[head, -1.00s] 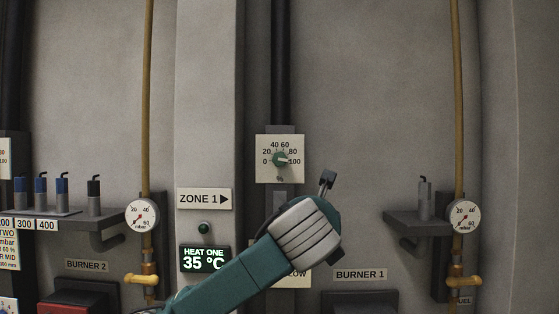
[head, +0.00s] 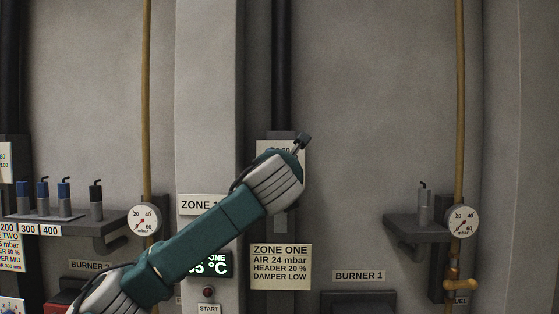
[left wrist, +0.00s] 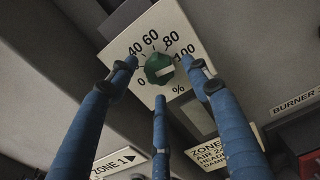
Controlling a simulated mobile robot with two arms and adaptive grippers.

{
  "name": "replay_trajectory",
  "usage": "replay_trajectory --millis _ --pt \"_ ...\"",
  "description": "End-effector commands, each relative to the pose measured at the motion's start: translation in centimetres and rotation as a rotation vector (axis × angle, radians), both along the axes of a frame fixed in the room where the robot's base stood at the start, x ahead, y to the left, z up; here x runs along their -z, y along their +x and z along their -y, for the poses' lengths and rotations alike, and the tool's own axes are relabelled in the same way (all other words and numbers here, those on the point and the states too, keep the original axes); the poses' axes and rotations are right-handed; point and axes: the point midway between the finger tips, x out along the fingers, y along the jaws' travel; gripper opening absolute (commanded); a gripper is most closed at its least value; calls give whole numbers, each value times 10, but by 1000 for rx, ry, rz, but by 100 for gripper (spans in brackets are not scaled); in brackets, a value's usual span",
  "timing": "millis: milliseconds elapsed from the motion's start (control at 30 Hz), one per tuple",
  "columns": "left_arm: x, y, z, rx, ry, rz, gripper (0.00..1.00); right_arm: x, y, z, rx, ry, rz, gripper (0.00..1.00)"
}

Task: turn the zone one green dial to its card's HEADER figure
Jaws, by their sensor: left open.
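The zone one green dial (left wrist: 158,68) is on a pale scale plate (left wrist: 180,30) marked 0 to 100 %. Its white mark points toward the 100 end. In the head view my arm hides the dial, and only part of the plate shows. The card (head: 280,266) below reads ZONE ONE, AIR 24 mbar, HEADER 20 %, DAMPER LOW. My left gripper (head: 303,140) is in front of the plate. In the left wrist view its blue fingers (left wrist: 157,75) are open and spread around the dial, with no clear contact. My right gripper is not in view.
A dark vertical pipe (head: 281,60) runs above the plate. A pillar to the left carries the ZONE 1 sign (head: 197,204), a part-hidden green display and a red button (head: 208,292). A gauge (head: 462,221) and shelf (head: 410,221) stand at right.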

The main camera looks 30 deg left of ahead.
Motion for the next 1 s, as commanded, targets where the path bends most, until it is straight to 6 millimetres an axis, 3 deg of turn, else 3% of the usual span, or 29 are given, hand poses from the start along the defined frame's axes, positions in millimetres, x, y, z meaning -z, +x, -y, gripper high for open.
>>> replay_trajectory --millis 400,633,1000 --pt "1 8 -5 0 0 1 49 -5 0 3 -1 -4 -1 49" --pt "1 8 -5 0 0 0 6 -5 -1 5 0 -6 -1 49" --pt "4 9 -4 1 -44 21 5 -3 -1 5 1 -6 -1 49"
